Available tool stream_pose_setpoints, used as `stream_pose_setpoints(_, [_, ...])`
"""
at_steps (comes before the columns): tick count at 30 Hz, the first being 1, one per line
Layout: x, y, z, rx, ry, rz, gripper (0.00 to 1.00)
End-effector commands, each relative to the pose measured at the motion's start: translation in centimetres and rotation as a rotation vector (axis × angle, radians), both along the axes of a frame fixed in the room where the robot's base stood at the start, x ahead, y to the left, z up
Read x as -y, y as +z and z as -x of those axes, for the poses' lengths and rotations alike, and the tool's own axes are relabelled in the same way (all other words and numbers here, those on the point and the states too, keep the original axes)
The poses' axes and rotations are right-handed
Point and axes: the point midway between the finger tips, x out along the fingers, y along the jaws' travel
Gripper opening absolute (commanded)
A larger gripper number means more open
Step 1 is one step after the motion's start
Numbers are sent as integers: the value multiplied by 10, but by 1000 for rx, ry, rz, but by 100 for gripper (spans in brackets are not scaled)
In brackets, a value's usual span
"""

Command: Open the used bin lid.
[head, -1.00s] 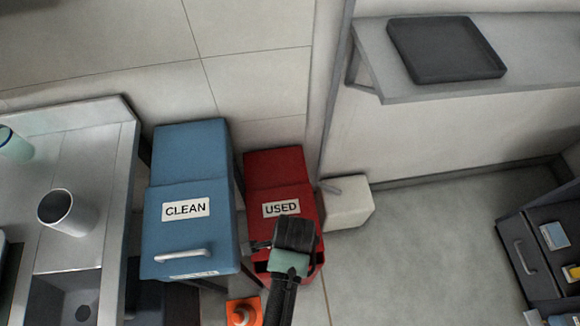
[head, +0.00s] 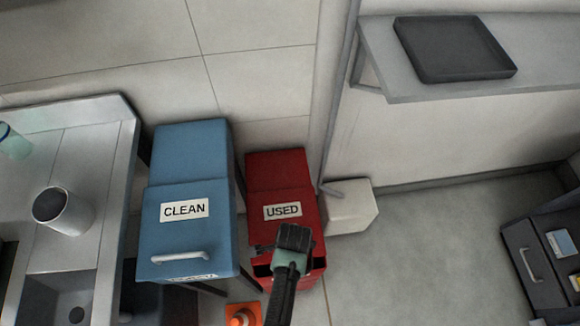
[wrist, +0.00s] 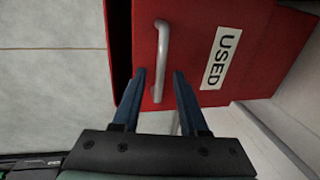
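The used bin (head: 285,180) is red, with a white USED label (head: 282,211) on its lid, left of centre in the head view. In the wrist view the red lid (wrist: 270,60) fills the upper right. A pale bar handle (wrist: 161,45) sits on the lid, and its lower end shows between my fingers. A dark gap shows along the lid's front edge in both views. My gripper (wrist: 160,72) is open, one finger on each side of the handle's line, with no clear contact. In the head view my wrist hides the handle and fingertips.
The blue CLEAN bin (head: 190,225) stands close on the left. An orange cone (head: 242,315) is on the floor in front. A pale box (head: 350,207) sits right of the used bin. A metal counter (head: 95,200) is at far left. Open floor (head: 420,240) lies to the right.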

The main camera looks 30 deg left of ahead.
Motion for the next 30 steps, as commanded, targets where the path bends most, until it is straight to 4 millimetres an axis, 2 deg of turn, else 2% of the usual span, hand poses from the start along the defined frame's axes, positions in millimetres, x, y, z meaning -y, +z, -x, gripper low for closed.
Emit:
stream_pose_setpoints(1, [0, 0, 0, 0, 0, 0, 32])
stream_pose_setpoints(6, [0, 0, 0, 0, 0, 0, 2])
stream_pose_setpoints(7, [0, 0, 0, 0, 0, 0, 0])
stream_pose_setpoints(30, [0, 0, 0, -1, 0, 1, 0])
